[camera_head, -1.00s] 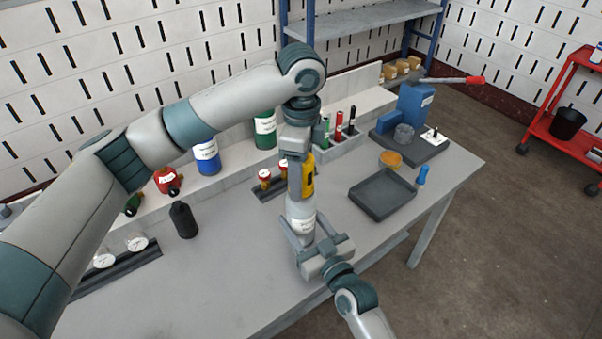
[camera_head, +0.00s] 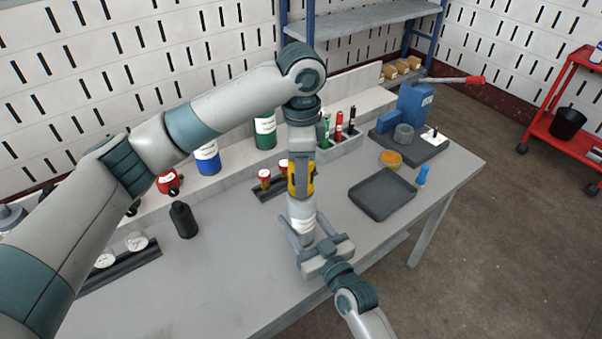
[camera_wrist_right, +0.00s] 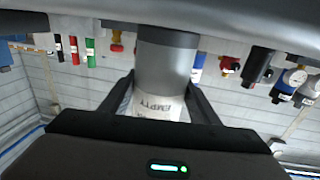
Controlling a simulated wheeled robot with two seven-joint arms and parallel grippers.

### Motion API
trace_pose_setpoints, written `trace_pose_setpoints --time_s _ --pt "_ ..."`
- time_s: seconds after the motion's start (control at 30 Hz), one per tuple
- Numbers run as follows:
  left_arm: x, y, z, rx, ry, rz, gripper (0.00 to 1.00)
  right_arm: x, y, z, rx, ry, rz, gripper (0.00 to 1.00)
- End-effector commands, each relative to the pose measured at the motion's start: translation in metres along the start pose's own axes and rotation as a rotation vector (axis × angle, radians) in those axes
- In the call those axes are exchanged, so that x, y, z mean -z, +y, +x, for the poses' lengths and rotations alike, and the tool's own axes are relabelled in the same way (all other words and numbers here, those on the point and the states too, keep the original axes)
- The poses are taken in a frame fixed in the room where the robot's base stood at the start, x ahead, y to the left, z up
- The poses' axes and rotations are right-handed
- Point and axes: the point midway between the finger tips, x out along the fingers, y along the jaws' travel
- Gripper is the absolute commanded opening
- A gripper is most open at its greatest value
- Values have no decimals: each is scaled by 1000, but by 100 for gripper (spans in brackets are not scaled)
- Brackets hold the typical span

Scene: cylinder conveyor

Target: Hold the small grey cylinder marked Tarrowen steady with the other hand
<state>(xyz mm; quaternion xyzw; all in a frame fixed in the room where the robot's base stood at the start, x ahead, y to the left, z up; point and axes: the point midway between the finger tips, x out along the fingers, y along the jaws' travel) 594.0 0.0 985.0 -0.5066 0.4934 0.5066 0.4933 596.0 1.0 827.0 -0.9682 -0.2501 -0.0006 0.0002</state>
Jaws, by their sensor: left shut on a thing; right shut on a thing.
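The small grey cylinder (camera_head: 302,208) stands upright above the front of the bench, with a white label whose name I cannot read in the head view. In the right wrist view the grey cylinder (camera_wrist_right: 168,62) shows a label reading "EMPTY". My right gripper (camera_head: 306,231) is shut on the cylinder from the front, one finger on each side; its fingers also show in the right wrist view (camera_wrist_right: 160,100). My left gripper (camera_head: 302,188) points down directly above the cylinder, shut on a yellow part (camera_head: 309,179). The joint between yellow part and cylinder is hidden.
A dark empty tray (camera_head: 383,194) lies right of the grippers, near an orange-topped round tin (camera_head: 390,160). A black bottle (camera_head: 184,220) stands left. Blue (camera_head: 207,160) and green (camera_head: 265,132) cylinders stand behind. The front-left bench (camera_head: 215,280) is clear.

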Motion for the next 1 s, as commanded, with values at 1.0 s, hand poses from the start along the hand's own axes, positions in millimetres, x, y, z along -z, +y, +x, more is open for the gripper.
trace_pose_setpoints --time_s 1.0 --pt "0 0 0 -1 1 -547 10 0 0 0 0 1 0 29"
